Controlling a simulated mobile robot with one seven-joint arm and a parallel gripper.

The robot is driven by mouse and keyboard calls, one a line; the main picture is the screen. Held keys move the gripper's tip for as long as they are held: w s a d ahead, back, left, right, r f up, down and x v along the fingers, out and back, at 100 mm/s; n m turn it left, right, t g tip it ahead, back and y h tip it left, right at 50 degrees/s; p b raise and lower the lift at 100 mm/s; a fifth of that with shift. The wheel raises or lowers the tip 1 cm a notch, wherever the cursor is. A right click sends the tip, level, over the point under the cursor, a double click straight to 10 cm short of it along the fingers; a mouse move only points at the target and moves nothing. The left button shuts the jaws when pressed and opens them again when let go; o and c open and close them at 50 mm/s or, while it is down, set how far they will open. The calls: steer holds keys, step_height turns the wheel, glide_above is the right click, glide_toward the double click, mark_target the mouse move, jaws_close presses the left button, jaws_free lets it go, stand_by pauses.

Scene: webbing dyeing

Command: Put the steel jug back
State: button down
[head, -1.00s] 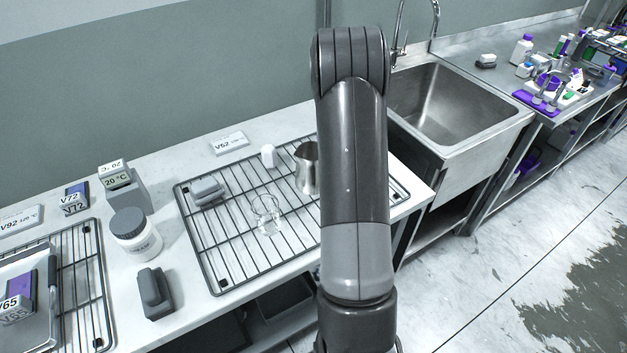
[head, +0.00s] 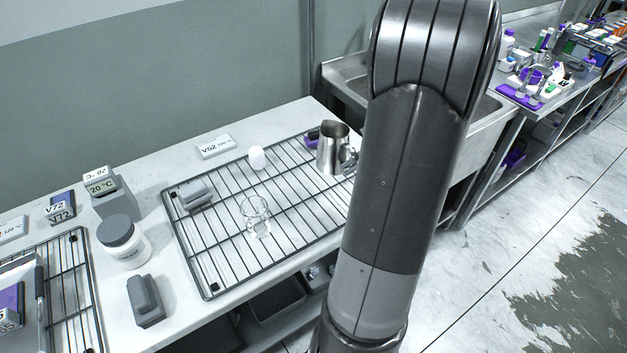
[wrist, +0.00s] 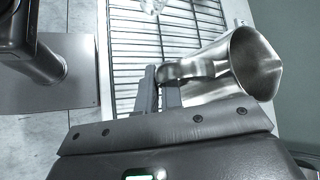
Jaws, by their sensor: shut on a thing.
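The steel jug (head: 331,150) is at the right end of the wire rack (head: 217,296) in the head view, upright, with its handle toward my arm. In the wrist view the jug (wrist: 257,66) lies right of my gripper (wrist: 168,82), whose fingers are shut on its handle. In the head view my arm hides most of the gripper. Whether the jug's base touches the rack or is just above it I cannot tell.
On the rack are a glass beaker (head: 256,215), a small white object (head: 256,158), a grey block (head: 194,194) and a purple item (head: 312,138) beside the jug. A white jar (head: 122,243) and a grey block (head: 146,301) stand left of the rack. The sink (head: 345,78) is behind my arm.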

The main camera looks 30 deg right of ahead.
mark_target(321, 168)
steer(key=w+a+f, duration=0.1)
steer(key=w, duration=0.1)
steer(key=w+a+f, duration=0.3)
steer(key=w+f, duration=0.1)
steer(key=w, duration=0.1)
steer(key=shift+a, duration=0.35)
steer(key=shift+f, duration=2.1)
steer(key=c, duration=1.6)
jaws_free()
steer(key=shift+f, duration=0.1)
